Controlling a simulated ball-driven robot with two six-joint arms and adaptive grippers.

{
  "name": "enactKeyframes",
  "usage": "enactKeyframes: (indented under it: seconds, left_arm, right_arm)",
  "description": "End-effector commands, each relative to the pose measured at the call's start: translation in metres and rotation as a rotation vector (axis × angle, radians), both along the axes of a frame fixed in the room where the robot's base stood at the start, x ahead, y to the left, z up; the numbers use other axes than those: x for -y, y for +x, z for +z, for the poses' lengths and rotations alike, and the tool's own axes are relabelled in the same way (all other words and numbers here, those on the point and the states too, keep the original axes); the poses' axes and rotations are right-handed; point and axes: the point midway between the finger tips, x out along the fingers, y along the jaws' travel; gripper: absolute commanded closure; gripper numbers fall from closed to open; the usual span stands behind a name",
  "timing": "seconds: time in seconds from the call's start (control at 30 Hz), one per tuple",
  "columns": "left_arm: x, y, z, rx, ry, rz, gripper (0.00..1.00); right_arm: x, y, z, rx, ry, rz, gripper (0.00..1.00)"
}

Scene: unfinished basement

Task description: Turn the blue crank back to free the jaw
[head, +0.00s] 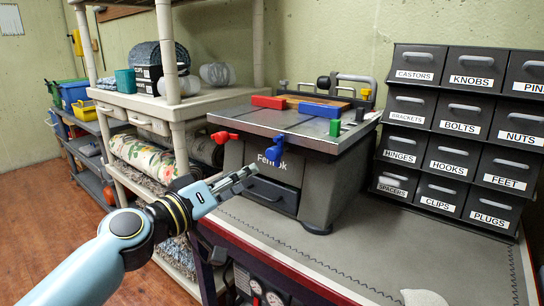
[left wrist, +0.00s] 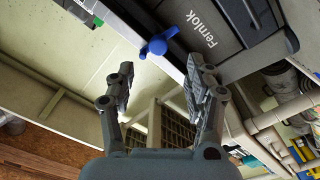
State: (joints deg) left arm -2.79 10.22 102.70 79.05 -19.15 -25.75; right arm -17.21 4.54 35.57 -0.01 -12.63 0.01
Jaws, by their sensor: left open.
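My right gripper is not in view.
A red crank (head: 223,137) sits left of the blue one on the same edge. Labelled drawers (head: 452,130) stand to the right, a shelf (head: 190,105) to the left. The worktop (head: 350,255) in front is mostly clear.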

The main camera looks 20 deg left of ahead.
Motion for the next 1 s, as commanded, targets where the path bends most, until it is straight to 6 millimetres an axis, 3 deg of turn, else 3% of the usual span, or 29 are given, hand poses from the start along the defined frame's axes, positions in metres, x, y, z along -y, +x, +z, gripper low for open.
enactKeyframes:
  seconds: [0.1, 0.3, 0.47, 0.8, 1.0]
  left_arm:
    - [0.000, 0.002, 0.001, 0.116, 0.348, 0.001, 0.47]
    - [-0.002, 0.007, 0.005, 0.226, 0.670, 0.002, 0.47]
    - [0.002, 0.024, 0.011, 0.241, 0.690, 0.009, 0.47]
    - [0.025, 0.085, 0.011, 0.240, 0.685, 0.006, 0.47]
    - [0.033, 0.107, 0.010, 0.239, 0.687, 0.006, 0.47]
  right_arm:
    - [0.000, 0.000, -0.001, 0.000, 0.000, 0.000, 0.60]
    - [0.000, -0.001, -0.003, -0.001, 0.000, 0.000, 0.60]
    - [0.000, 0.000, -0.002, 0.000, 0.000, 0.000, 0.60]
    - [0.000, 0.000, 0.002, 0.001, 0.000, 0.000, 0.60]
    - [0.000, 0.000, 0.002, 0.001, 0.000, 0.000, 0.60]
